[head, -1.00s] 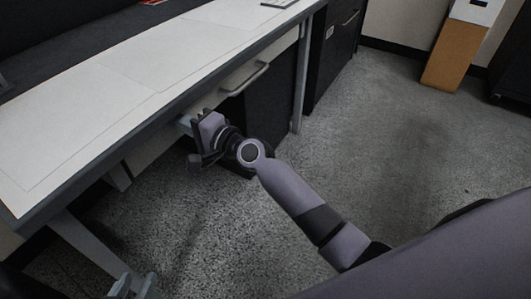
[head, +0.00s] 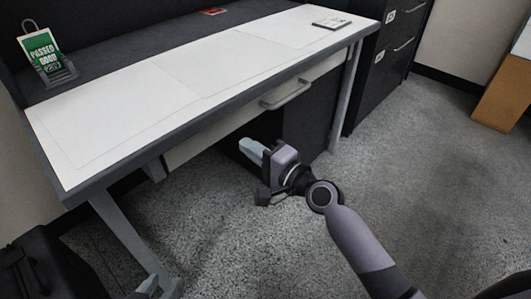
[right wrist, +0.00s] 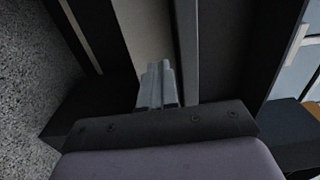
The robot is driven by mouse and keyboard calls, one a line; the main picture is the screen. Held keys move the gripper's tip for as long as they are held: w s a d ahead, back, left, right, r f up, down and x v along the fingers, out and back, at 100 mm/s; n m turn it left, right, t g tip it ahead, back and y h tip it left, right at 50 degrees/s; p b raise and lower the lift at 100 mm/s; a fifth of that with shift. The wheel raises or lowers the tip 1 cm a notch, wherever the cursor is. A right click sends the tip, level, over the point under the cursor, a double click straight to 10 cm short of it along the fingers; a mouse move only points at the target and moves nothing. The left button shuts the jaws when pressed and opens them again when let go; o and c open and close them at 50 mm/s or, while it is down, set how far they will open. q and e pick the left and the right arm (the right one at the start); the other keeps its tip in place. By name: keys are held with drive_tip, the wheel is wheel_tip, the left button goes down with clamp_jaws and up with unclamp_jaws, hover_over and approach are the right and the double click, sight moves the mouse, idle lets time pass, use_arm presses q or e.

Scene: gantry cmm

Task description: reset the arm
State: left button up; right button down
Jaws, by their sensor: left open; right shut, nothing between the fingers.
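My right gripper (head: 251,150) reaches in from the lower right in the head view, in front of and below the desk drawer. Its pale grey fingers are together and hold nothing; they point up and left. In the right wrist view the shut fingers (right wrist: 157,82) stand side by side, with desk parts behind them. Contact with the desk cannot be told. Only the fingertips of my left gripper (head: 160,287) show at the bottom edge of the head view, near the desk leg. They are apart with nothing visible between them.
The white-topped desk (head: 130,105) has a drawer handle (head: 287,93) on its front. A green sign (head: 42,52) stands at its left end; a small pad (head: 331,23) lies at its right. A black case (head: 45,265) is lower left. Carpet at right is open.

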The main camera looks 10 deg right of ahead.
drive_tip(key=s+d+f+n+g+h, duration=0.25)
drive_tip(key=s+d+f+n, duration=0.35)
drive_tip(key=s, duration=0.5)
drive_tip(key=s+d+f+n+g+h, duration=0.1)
drive_tip(key=s+d+f+n+h, duration=0.3)
drive_tip(key=s+f+n, duration=0.45)
use_arm(q)
drive_tip(key=s+a+r+p, duration=0.1)
drive_tip(key=a+r+p, duration=0.1)
drive_tip(key=r+p, duration=0.5)
drive_tip(key=s+a+r+y+p, duration=0.1)
drive_tip(key=r+p, duration=0.6)
drive_tip(key=p, duration=0.9)
drive_tip(key=shift+s+a+r+n+g, duration=0.3)
drive_tip(key=shift+a+n+g, duration=0.1)
drive_tip(key=shift+a, duration=0.3)
use_arm(e)
drive_tip(key=s+d+r+m+h, duration=0.1)
drive_tip(key=s+d+r, duration=0.1)
drive_tip(key=r, duration=0.6)
drive_tip(key=s+d+r+h, duration=0.1)
drive_tip(key=s+d+r, duration=0.2)
drive_tip(key=r, duration=0.5)
drive_tip(key=shift+d+m, duration=0.15)
drive_tip(key=shift+m, duration=0.2)
drive_tip(key=shift+f, duration=0.1)
